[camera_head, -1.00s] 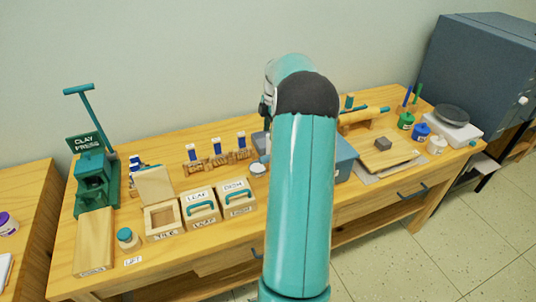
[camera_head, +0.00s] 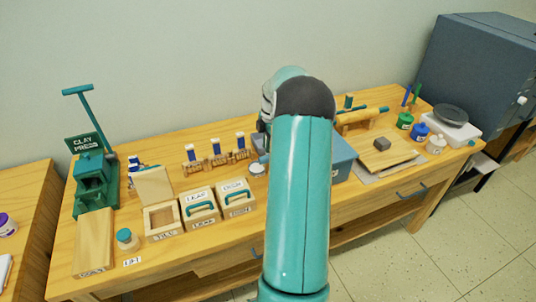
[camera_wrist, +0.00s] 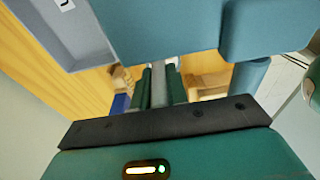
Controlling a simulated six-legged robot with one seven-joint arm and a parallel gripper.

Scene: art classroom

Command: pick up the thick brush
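Several upright blue-topped pieces with white parts stand in small wooden holders (camera_head: 217,160) at the middle back of the bench. I cannot tell whether one is the thick brush. A blue handle (camera_head: 406,95) and a green handle (camera_head: 416,95) stand upright at the far right. No brush is clearly identifiable. My gripper is hidden behind my arm in the head view. In the wrist view my gripper (camera_wrist: 159,88) shows two dark green fingers close together, with a grey strip between them. Whether that strip is pads or a gap is unclear. A small blue piece (camera_wrist: 120,103) lies left of them.
A blue box (camera_head: 343,160) stands behind my arm, and blue-grey surfaces fill the top of the wrist view. Lidded wooden boxes (camera_head: 201,210), a green clay press (camera_head: 95,180), paint jars (camera_head: 421,131) and a rolling pin (camera_head: 362,114) stand on the bench (camera_head: 290,222).

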